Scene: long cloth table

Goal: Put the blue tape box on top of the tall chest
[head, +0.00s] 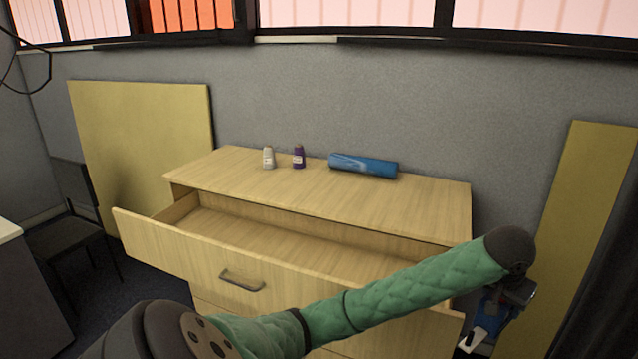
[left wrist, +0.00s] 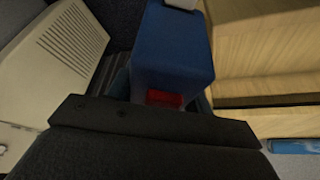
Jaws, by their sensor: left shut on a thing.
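The tall chest (head: 300,196) is light wood and stands against the grey wall, with its top drawer (head: 200,248) pulled out. My left arm crosses in front of it. My left gripper (head: 478,332) hangs low beyond the chest's front right corner, below the level of its top. It is shut on the blue tape box (head: 490,306). In the left wrist view the blue tape box (left wrist: 172,48) fills the upper middle, with a red patch at its near end. A pale fingertip shows at its far end. My right gripper is not in view.
On the chest top stand a white bottle (head: 268,158), a purple bottle (head: 299,157) and a lying blue roll (head: 362,166). The front and left of the top are bare. A yellow board (head: 580,215) leans at right. A pale vented case (left wrist: 62,65) shows in the left wrist view.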

